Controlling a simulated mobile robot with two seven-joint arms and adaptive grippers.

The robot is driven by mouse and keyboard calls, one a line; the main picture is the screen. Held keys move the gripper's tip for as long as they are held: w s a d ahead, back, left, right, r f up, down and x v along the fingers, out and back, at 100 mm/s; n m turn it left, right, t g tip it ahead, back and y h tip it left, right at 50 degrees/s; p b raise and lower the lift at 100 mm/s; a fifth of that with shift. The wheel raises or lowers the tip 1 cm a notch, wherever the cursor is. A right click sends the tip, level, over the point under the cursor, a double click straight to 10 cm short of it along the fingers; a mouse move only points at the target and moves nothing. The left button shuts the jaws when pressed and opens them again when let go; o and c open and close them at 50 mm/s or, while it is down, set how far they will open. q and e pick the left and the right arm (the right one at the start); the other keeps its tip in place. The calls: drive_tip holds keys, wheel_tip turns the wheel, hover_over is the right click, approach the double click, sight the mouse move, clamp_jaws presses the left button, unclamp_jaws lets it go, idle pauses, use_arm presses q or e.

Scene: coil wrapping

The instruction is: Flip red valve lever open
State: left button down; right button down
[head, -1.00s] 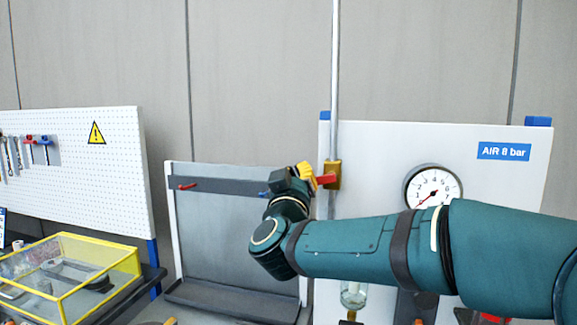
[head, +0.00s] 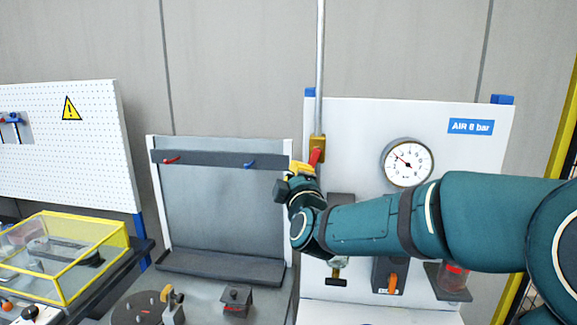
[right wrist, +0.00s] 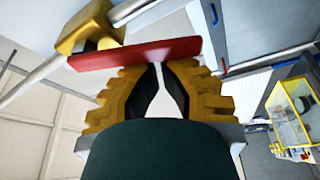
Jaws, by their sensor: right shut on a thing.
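The red valve lever (head: 315,157) hangs steeply down from the brass valve body (head: 318,143) on the vertical grey pipe (head: 320,60). My right gripper (head: 308,167) is at the lever's lower part, with its yellow fingers shut on it. In the right wrist view the red lever (right wrist: 135,54) lies across the yellow fingertips (right wrist: 162,66), and the brass valve (right wrist: 90,28) shows beyond it. The exact grip contact is partly hidden. My left gripper is not in view.
The white panel carries a round gauge (head: 408,162), its needle pointing up-left, and a blue "AIR 8 bar" label (head: 471,127). A grey rack (head: 222,215) with a red and a blue hook stands left. A yellow-framed clear box (head: 65,255) is at far left.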

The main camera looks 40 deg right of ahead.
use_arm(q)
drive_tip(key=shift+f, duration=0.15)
use_arm(e)
drive_tip(key=shift+s+d+f+n, duration=0.55)
drive_tip(key=shift+s+f+n, duration=0.05)
drive_tip(key=shift+s+n, duration=0.1)
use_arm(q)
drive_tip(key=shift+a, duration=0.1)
use_arm(e)
drive_tip(key=shift+d, duration=0.1)
